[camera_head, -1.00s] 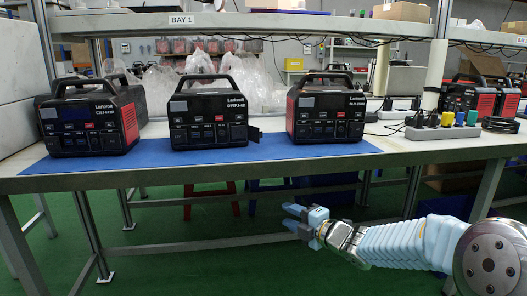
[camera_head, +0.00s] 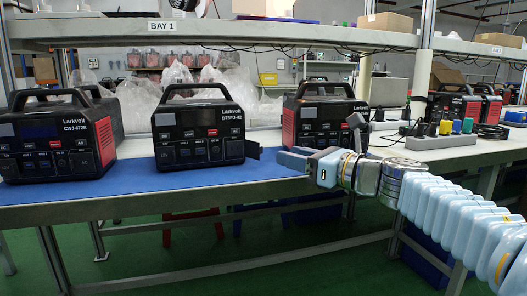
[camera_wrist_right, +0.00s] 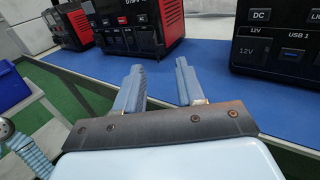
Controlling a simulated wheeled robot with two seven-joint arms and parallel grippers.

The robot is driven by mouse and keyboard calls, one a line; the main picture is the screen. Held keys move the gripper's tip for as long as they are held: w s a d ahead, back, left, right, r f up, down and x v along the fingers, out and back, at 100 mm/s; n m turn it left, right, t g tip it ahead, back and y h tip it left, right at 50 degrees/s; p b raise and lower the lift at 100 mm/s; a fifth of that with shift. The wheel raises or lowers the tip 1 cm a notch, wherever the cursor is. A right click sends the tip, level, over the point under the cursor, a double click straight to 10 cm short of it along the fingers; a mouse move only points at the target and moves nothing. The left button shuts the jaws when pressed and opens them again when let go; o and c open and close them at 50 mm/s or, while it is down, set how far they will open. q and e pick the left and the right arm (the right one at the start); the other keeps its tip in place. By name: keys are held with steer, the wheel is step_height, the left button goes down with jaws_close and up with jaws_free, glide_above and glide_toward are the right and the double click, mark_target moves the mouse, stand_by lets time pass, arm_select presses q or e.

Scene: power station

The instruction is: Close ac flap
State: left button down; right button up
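The middle power station (camera_head: 200,130), black with a top handle, stands on the blue mat (camera_head: 130,178). Its small dark flap (camera_head: 253,150) sticks out open from the front's right edge. In the right wrist view the middle station (camera_wrist_right: 142,30) is at the top, beyond my fingers; I cannot make out its flap there. My right gripper (camera_head: 287,157) is just right of the flap, apart from it, in front of the right station. In the right wrist view my right gripper (camera_wrist_right: 159,66) has its two fingers spread with nothing between them. My left gripper is not in view.
The left station (camera_head: 58,138) and the right station (camera_head: 325,120) flank the middle one. The right station's front (camera_wrist_right: 285,45) is close to my right fingers. A power strip (camera_head: 438,141) lies farther right. A shelf (camera_head: 250,32) spans above the table.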

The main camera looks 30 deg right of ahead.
mark_target(261, 149)
steer(key=x, duration=0.8)
